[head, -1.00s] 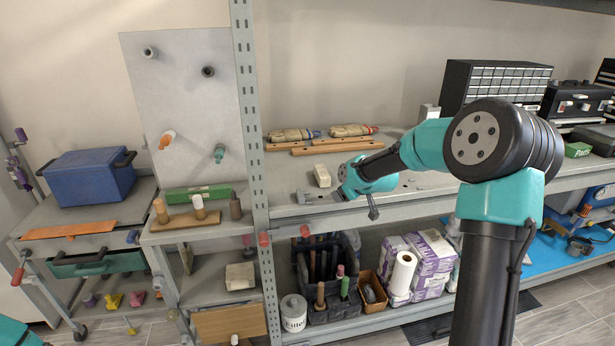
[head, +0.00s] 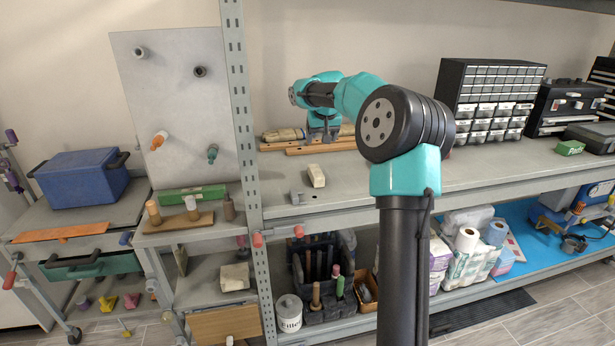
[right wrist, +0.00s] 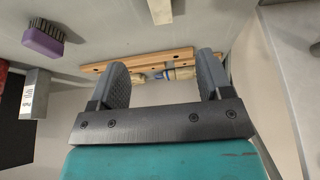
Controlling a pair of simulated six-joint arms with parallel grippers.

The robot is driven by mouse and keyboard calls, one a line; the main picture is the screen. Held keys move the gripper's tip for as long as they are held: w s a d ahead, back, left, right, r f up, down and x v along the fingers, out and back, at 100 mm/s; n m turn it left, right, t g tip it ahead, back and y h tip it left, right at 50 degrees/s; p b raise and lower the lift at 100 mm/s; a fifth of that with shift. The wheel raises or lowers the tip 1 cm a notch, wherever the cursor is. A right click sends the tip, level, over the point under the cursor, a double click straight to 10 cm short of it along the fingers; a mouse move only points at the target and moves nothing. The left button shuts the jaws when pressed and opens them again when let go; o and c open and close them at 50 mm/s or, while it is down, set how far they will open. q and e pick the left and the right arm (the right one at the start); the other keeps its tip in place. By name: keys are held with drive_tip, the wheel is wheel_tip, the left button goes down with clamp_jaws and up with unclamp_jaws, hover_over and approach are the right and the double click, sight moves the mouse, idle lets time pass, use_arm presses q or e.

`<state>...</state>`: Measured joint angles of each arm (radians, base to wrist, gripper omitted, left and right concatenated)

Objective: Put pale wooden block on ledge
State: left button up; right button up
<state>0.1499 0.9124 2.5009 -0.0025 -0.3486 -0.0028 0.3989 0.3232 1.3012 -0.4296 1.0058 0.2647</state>
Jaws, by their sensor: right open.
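A pale block (head: 316,176) lies on the grey shelf top near its front edge in the head view. It also shows, partly cut off, at the top of the right wrist view (right wrist: 160,10). My right gripper (head: 323,138) is open and empty. It points down over the back of the shelf, behind the block and apart from it. In the right wrist view its two fingers (right wrist: 162,66) stand wide apart with wooden strips (right wrist: 150,58) beyond them. Which part is meant by the ledge is unclear; the strips lie along the back of the shelf top. My left gripper is out of view.
Cloth-like rolls (head: 284,135) lie by the strips. A perforated grey post (head: 240,110) stands left of the shelf top. A small grey bracket (head: 297,197) sits at the front edge. A drawer cabinet (head: 490,95) stands right. A purple brush (right wrist: 44,38) shows in the wrist view.

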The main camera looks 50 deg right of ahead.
drive_tip(key=shift+f, duration=0.1)
approach(316, 171)
drive_tip(key=x, duration=0.5)
drive_tip(key=shift+w+d, duration=0.2)
drive_tip(key=shift+x, duration=2.55)
drive_tip(key=shift+f, duration=0.25)
drive_tip(key=c, duration=1)
